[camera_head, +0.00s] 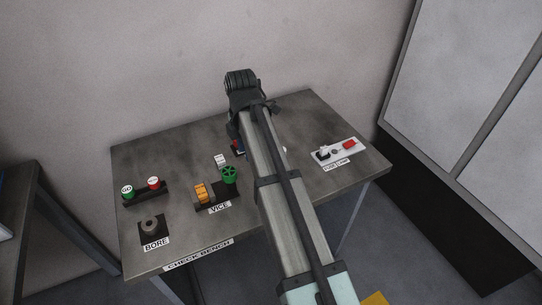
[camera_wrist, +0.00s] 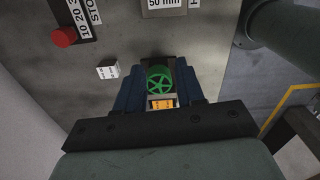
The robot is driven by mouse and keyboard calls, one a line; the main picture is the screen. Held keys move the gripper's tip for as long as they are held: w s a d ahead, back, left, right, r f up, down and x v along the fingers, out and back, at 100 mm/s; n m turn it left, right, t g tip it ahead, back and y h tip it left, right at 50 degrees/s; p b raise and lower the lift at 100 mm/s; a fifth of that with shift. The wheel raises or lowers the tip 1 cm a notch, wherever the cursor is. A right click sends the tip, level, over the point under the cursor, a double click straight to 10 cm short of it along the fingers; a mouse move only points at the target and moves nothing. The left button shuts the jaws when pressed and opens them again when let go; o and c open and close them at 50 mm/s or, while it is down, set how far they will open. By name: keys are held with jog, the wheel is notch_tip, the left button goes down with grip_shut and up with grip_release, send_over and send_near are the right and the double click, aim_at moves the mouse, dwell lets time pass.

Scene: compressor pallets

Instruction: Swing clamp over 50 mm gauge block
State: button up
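The swing clamp is not clearly identifiable; a white plate with a red handle (camera_head: 349,145) and a black part lies at the bench's right, its label only partly legible. The handwheel also shows in the head view (camera_head: 229,174). I cannot tell the height of the fingers above it. My arm hides the bench's middle in the head view.
A red knob (camera_wrist: 64,37) sits beside a numbered "STOP" scale. The back left is clear.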

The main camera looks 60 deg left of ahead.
jog(key=shift+n, duration=0.5)
jog(key=s, duration=0.3)
jog(key=s+f, duration=0.1)
jog(key=s, duration=0.2)
jog(key=shift+s+f, duration=0.15)
jog(key=shift+s, duration=0.25)
jog(key=shift+c, duration=1.4)
jog(key=s+t, duration=0.1)
jog(key=s+d+f, duration=0.1)
jog(key=s, duration=0.1)
jog(key=s+f+n+t, duration=0.1)
jog(key=shift+s+d+t, duration=0.3)
jog(key=shift+s, duration=0.05)
grip_shut()
jog(key=w+r+m+t+y, duration=0.1)
jog(key=w+r+t, duration=0.3)
jog(key=w+t, duration=0.2)
jog(key=shift+w+a+r+y, duration=0.15)
jog(key=shift+w+a+y, duration=0.2)
jog(key=shift+w, duration=0.8)
